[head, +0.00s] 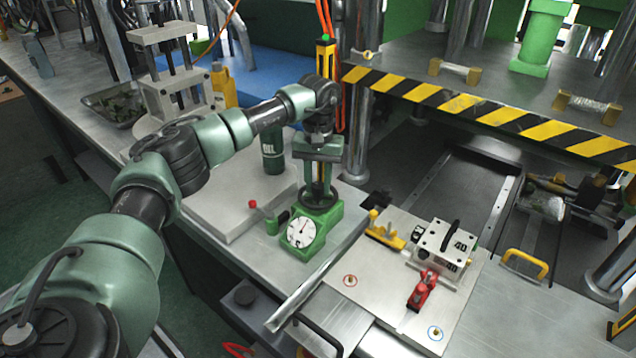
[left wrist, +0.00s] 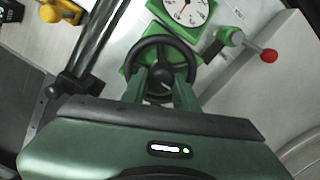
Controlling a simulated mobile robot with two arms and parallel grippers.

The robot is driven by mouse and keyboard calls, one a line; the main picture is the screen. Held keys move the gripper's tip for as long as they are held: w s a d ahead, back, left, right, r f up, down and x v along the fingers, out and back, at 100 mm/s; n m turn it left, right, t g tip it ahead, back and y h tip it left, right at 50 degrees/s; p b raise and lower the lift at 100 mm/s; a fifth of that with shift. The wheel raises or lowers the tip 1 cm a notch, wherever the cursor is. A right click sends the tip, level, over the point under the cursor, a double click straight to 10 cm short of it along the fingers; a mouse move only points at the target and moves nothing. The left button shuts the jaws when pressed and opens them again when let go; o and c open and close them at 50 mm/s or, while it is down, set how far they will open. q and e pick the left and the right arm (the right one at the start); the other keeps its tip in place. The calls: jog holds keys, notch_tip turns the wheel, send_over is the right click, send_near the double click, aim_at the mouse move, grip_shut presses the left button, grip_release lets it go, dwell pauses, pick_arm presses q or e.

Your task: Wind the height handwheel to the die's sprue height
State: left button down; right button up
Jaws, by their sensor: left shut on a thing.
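The black height handwheel (left wrist: 134,62) lies flat on a green base with a round white dial (head: 301,232); the dial also shows in the left wrist view (left wrist: 187,8). My left gripper (head: 319,188) points straight down over the handwheel and is shut on it; in the left wrist view its green fingers reach the wheel's hub area. The fingertips are partly hidden by the wheel. The die (head: 444,242), a silver block marked 40 with a black handle, sits on a light plate to the right. My right gripper is not in view.
A red toggle clamp (head: 423,290) and a yellow clamp (head: 385,230) flank the die. A red-knobbed lever (head: 254,205) stands left of the dial. A striped press edge (head: 480,112) overhangs at the back right.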

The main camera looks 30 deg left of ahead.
aim_at(318, 183)
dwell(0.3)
pick_arm(q)
jog(key=c, duration=1.1)
grip_release()
notch_tip(318, 183, up, 8)
jog(key=shift+b, duration=0.7)
